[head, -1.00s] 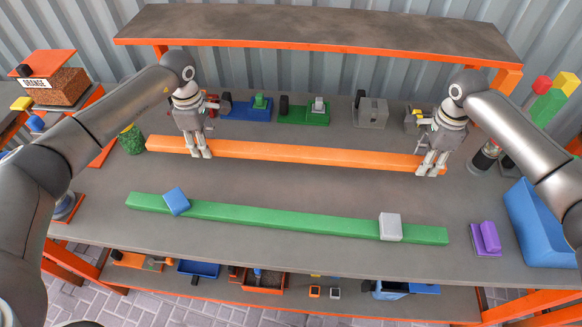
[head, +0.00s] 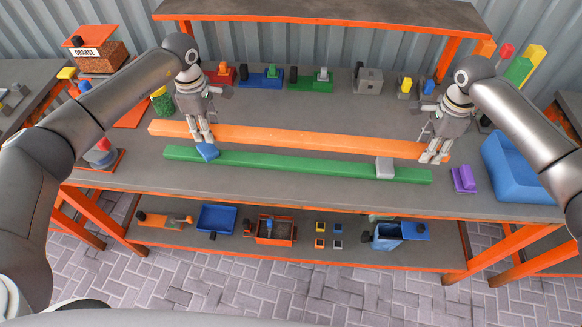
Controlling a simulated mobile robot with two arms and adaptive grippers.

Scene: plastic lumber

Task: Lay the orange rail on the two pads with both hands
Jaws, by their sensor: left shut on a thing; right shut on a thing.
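The long orange rail (head: 310,139) runs left to right, just behind the green rail (head: 290,164). My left gripper (head: 203,138) is shut on it near its left end. My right gripper (head: 434,158) is shut on it near its right end. I cannot tell how high it is above the bench. A blue pad (head: 208,152) sits turned at an angle on the green rail's left part, just below my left fingertips. A grey pad (head: 384,167) sits on the green rail's right part. In the picture the orange rail lies behind both pads.
The bench (head: 300,190) is clear in front of the green rail. A purple block (head: 463,180) and a large blue bin (head: 518,172) stand at the right. Several coloured holders line the back, under a raised shelf (head: 320,12). A green bristly thing (head: 163,102) stands at the left.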

